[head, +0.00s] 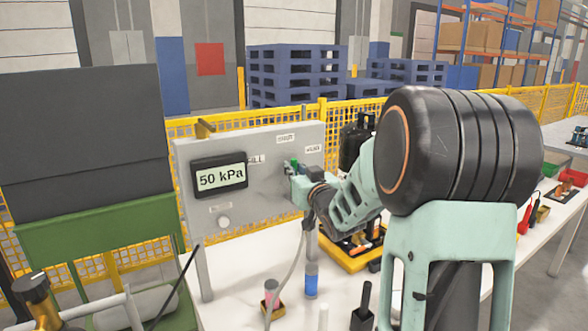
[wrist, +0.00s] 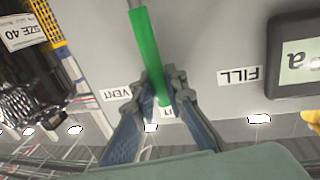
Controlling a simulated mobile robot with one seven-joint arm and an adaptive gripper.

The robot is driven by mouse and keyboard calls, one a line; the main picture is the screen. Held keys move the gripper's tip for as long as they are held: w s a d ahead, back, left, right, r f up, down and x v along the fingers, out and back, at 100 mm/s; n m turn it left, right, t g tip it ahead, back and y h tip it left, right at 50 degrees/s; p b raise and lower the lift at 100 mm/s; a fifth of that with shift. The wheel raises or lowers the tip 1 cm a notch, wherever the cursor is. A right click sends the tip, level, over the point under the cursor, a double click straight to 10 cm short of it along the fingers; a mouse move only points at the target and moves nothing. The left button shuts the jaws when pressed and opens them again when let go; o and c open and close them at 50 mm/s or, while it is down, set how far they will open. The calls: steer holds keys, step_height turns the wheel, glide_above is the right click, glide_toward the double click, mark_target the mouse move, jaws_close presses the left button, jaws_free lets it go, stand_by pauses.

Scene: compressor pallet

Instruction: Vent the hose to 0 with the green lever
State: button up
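The green lever (wrist: 147,45) runs from the upper middle of the wrist view down between my fingertips. In the head view it is a small green piece (head: 294,163) on the grey panel (head: 270,152). My gripper (wrist: 163,82) is shut on the lever, with a fingertip on each side. The lever lies over a middle label, mostly hidden. The VENT label (wrist: 116,94) is left of it in the wrist view and the FILL label (wrist: 239,76) is right, upside down. The gauge (head: 220,177) reads 50 kPa. A grey hose (head: 287,272) hangs below the panel.
The panel stands on a white bench (head: 238,300). Blue and pink bottles (head: 311,280) stand below it. A yellow tray (head: 350,257) and a black canister (head: 354,142) are near my arm. Yellow mesh fencing (head: 215,124) runs behind. A green-framed machine (head: 90,225) is at left.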

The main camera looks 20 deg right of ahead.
steer(key=shift+d, duration=0.2)
jaws_close()
steer(key=d+m+p, duration=0.2)
steer(key=p, duration=0.1)
steer(key=d+f+m+g+p, duration=0.1)
steer(key=d+m+p, duration=0.1)
steer(key=p, duration=0.1)
steer(key=w+d+m+p, duration=0.1)
steer(key=d+m+p, duration=0.1)
steer(key=m+p, duration=0.1)
steer(key=shift+w+f+y, duration=0.1)
steer(key=shift+f+y, duration=0.2)
steer(key=shift+f, duration=0.05)
steer(key=shift+w+d+f+m+g+y+p, duration=0.1)
steer(key=shift+d+f+m+g+y+p, duration=0.15)
steer(key=shift+f+m+p, duration=0.35)
steer(key=shift+w+d+f+m+g+y+p, duration=0.15)
steer(key=shift+d+f+m+p, duration=0.2)
steer(key=shift+p, duration=0.4)
steer(key=shift+s, duration=0.1)
steer(key=o, duration=0.7)
jaws_free()
steer(key=shift+o, duration=0.2)
